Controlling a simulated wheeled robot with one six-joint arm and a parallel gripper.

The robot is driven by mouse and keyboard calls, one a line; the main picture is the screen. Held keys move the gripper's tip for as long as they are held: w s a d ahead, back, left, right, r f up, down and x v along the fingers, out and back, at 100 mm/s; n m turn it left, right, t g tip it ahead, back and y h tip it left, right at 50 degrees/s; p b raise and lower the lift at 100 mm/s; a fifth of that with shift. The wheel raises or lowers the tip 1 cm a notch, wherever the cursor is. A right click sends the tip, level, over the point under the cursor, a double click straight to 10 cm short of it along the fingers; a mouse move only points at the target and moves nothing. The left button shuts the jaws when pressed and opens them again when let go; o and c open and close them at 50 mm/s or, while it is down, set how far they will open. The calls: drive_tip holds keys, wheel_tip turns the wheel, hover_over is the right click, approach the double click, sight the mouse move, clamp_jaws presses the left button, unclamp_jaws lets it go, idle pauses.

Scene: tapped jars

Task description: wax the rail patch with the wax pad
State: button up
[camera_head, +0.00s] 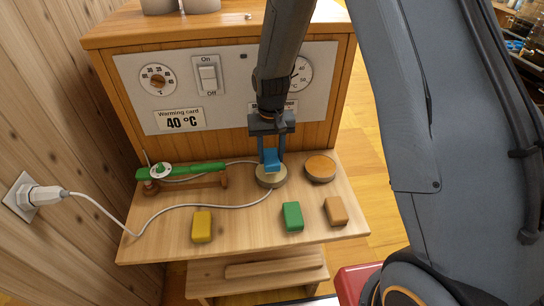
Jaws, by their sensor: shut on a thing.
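My gripper (271,147) points down over the middle of the table and is shut on a blue block-like piece (272,161). The blue piece is right over a round tan disc (271,180); I cannot tell whether it touches it. A second round disc with an orange-brown top (320,168) lies to the right. A green bar (195,172) lies on a wooden rest (205,183) at the left, with a white round piece on its left end. I cannot tell for sure which of these is the wax pad or the rail patch.
Yellow (202,226), green (292,216) and orange (336,211) blocks lie along the front of the table (165,240). A white cord runs from a wall plug (45,195) across the table.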

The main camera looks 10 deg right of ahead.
sight(271, 156)
drive_tip(key=shift+r+p, duration=1.2)
drive_tip(key=shift+r, duration=0.8)
